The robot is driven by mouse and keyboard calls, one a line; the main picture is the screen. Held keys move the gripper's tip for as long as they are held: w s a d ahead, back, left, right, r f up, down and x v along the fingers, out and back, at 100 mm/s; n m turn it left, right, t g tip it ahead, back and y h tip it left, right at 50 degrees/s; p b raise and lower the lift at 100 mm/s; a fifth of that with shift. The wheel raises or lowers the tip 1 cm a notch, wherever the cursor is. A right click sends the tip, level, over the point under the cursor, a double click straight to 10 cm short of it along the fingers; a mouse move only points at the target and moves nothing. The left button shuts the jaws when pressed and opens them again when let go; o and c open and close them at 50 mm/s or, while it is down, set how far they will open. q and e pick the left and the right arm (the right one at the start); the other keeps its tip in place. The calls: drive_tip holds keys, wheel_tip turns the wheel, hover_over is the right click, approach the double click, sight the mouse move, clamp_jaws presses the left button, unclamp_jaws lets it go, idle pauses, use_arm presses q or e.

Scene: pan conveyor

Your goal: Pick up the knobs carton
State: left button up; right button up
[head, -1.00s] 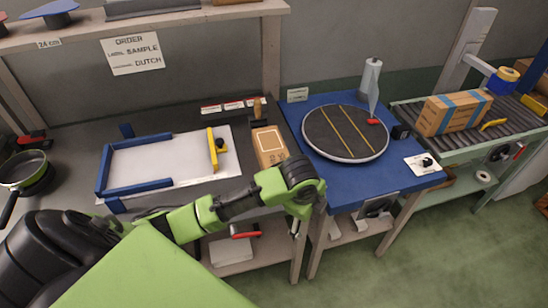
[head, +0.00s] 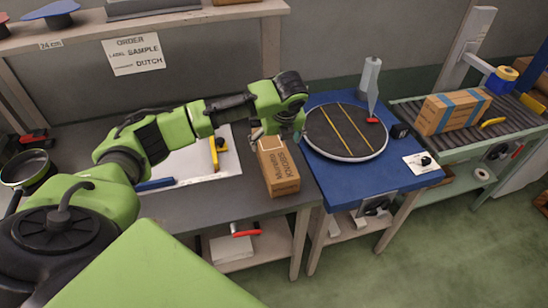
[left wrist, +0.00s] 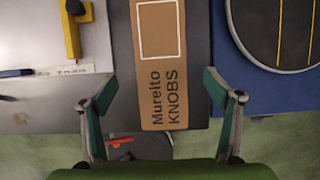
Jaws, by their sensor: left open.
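The knobs carton (head: 280,172) is a brown box on the dark grey table, close to the blue turntable table. In the left wrist view the carton (left wrist: 160,85) shows a white outlined square and the printed words "Murelto KNOBS". My left gripper (head: 262,139) is above the carton's far part and hides some of its top in the head view. In the left wrist view its two fingers stand wide apart, one on each side of the carton, with gaps; it is open and empty. My right gripper is not in view.
The turntable (head: 345,132) stands on a blue table (head: 350,175) right of the carton. A yellow bar (head: 213,155) is on the white board (head: 190,165) to the left. A taped box (head: 452,112) sits on the roller conveyor. A shelf (head: 180,20) runs above at the back.

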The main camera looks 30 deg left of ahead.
sight(274, 151)
use_arm(q)
drive_tip(key=shift+x, duration=1.25)
drive_tip(key=shift+w+f+p, duration=0.1)
drive_tip(key=shift+f+p, duration=0.2)
drive_tip(key=shift+f, duration=0.05)
drive_tip(key=p+x, duration=0.1)
drive_tip(key=x, duration=0.3)
drive_tip(key=shift+f, duration=0.2)
drive_tip(key=shift+c, duration=0.4)
drive_tip(key=shift+r, duration=0.1)
drive_tip(key=c, duration=1.3)
